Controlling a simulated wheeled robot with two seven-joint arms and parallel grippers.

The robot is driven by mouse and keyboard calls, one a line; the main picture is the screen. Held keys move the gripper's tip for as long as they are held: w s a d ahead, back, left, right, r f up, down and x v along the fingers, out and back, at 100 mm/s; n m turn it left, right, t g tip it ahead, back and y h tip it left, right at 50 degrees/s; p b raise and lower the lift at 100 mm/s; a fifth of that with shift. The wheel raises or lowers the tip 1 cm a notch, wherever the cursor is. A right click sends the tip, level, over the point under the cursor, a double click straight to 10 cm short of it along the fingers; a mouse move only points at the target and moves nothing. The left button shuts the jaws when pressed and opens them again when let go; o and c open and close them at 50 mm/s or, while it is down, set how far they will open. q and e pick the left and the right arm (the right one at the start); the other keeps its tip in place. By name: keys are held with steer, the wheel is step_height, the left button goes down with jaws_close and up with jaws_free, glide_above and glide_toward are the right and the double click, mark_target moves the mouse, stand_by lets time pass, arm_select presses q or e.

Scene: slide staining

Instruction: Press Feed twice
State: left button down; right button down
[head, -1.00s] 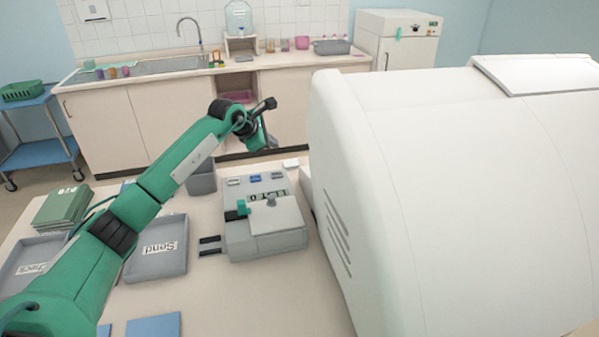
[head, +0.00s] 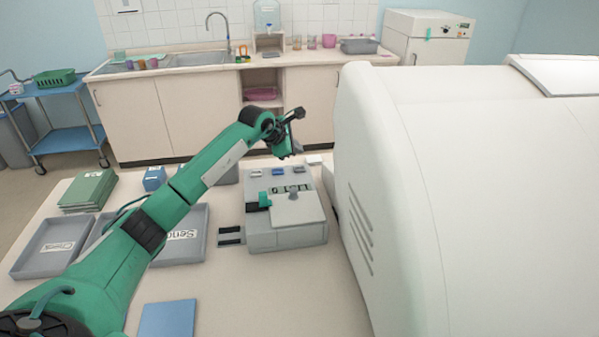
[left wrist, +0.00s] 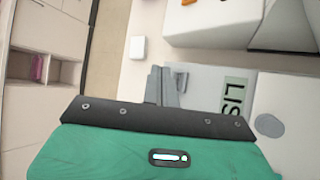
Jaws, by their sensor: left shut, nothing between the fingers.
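The grey machine (head: 285,238) stands on the table, left of a big white housing. Along its back top edge are a blue button (head: 279,171) between two grey ones, left (head: 256,173) and right (head: 301,169); I cannot read which is Feed. A small display (head: 291,188) lies in front of them; it also shows in the left wrist view (left wrist: 235,95). My left gripper (head: 289,155) is shut and empty, pointing down just behind or above the buttons; contact cannot be told. In the left wrist view its fingers (left wrist: 163,84) are together and cover part of the machine's top.
The white housing (head: 440,180) rises close on the right. Grey trays (head: 185,248), green folders (head: 90,190) and a blue card (head: 168,318) lie to the left. A small white block (head: 314,160) is behind the machine. A counter with a sink (head: 200,60) stands beyond.

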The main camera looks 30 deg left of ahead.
mark_target(296, 170)
arm_select(q)
step_height(296, 170, down, 4)
steer(key=shift+b, duration=1.05)
stand_by(0.6)
stand_by(0.5)
steer(key=shift+f+b, duration=0.4)
steer(key=shift+b, duration=0.05)
